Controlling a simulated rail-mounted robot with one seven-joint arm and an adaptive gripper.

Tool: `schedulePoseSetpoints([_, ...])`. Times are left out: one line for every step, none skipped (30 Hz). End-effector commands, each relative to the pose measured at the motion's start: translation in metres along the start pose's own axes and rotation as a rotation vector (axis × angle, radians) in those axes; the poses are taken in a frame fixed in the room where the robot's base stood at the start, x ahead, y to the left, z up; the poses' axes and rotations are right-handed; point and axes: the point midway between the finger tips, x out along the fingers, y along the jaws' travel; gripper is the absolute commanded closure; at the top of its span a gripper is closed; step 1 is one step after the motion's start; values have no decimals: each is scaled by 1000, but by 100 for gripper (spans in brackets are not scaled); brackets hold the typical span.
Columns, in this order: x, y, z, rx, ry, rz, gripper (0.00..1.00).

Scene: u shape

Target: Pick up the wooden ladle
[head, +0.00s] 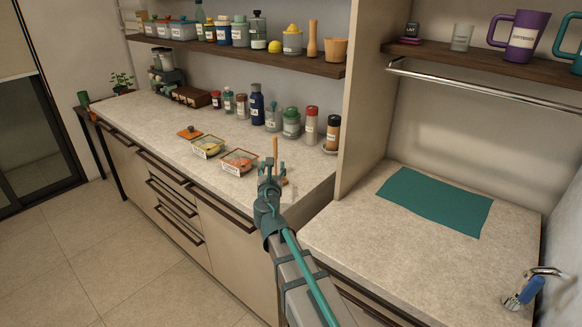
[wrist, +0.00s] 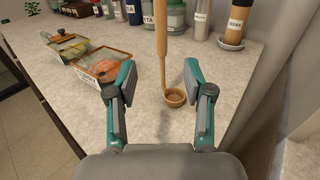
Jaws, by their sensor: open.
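The wooden ladle (wrist: 162,50) stands upright in the wrist view, its small round bowl (wrist: 175,97) low, close to or on the countertop, and its handle rising out of the top of the picture. In the head view the ladle's handle (head: 275,150) rises just beyond my gripper (head: 271,180). In the wrist view my gripper (wrist: 160,92) is open, one finger on each side of the ladle, with clear gaps. The ladle's bowl lies nearer the right finger. My arm and gripper hide the lower part of the ladle in the head view.
Two food containers (head: 239,162) (head: 207,146) sit left of the ladle on the stone counter (head: 160,130). Jars and bottles (head: 291,122) line the back. A shelf (head: 250,55) hangs above. A partition (head: 362,90) and a lower counter with a teal mat (head: 434,200) are to the right.

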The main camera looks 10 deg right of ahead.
Motion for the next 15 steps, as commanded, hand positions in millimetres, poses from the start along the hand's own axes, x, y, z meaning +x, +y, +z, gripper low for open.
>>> schedulePoseSetpoints([2,-2,4,-4,-2,-4,48])
schedulePoseSetpoints([5,-3,4,-5,-3,-5,48])
schedulePoseSetpoints([9,-3,4,-6,-3,-6,48])
schedulePoseSetpoints([12,-3,4,-7,-3,-7,48])
schedulePoseSetpoints([16,-3,4,-7,-3,-7,48])
schedulePoseSetpoints([22,-3,4,-6,-3,-7,48])
schedulePoseSetpoints([27,-3,4,-6,-3,-8,48])
schedulePoseSetpoints([32,-3,4,-5,-3,-8,48])
schedulePoseSetpoints([38,-3,4,-4,-2,-8,48])
schedulePoseSetpoints([42,-3,4,-4,-3,-7,48])
schedulePoseSetpoints([46,-2,4,-4,-2,-7,48])
schedulePoseSetpoints([50,-2,4,-4,-3,-6,48])
schedulePoseSetpoints([53,-2,4,-4,-3,-6,48])
schedulePoseSetpoints([55,-3,3,-5,-3,-6,48])
schedulePoseSetpoints([56,-3,3,-5,-3,-5,48])
